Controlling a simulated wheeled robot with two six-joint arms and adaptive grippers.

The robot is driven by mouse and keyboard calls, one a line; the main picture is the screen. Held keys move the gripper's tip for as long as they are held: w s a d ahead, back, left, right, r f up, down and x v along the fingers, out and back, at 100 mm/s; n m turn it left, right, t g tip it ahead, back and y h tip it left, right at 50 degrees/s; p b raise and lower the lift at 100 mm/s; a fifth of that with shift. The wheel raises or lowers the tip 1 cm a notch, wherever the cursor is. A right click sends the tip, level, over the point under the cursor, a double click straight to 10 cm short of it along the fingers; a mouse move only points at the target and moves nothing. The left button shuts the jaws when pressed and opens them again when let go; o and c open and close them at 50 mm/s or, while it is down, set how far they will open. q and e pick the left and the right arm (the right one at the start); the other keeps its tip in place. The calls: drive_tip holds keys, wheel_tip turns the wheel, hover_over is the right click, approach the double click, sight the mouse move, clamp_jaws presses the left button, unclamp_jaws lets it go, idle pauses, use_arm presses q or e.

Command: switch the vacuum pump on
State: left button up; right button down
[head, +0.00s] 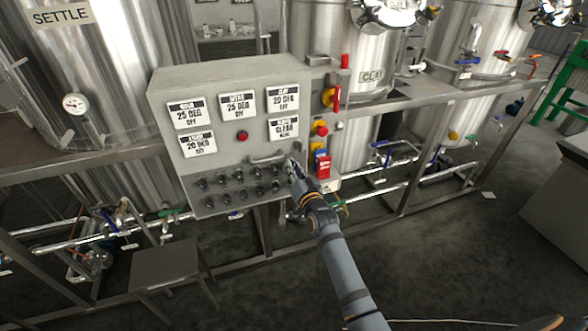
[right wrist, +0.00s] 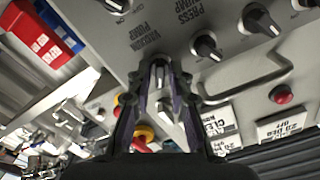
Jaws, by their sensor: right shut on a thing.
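The grey control panel (head: 235,165) stands in front of the tanks, with rows of black knobs on its lower part. My right gripper (head: 291,166) reaches its lower right corner. In the right wrist view my right gripper (right wrist: 160,78) is shut on the vacuum pump knob (right wrist: 159,68), one finger on each side. The label "VACUUM PUMP" stands upside down beside the knob. The knob's pointer is mostly between the fingers, so I cannot tell its exact setting. In the head view the gripper hides this knob. My left gripper is not in view.
The press pump knob (right wrist: 207,46) sits beside the held knob. A metal handle bar (right wrist: 250,85) stands out from the panel close to my fingers. A red box (head: 322,165) hangs right of the panel. A small table (head: 165,265) stands below left.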

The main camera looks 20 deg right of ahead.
drive_tip(key=c, duration=1.4)
unclamp_jaws()
drive_tip(key=shift+c, duration=0.2)
drive_tip(key=s, duration=1.2)
drive_tip(key=shift+d, duration=0.2)
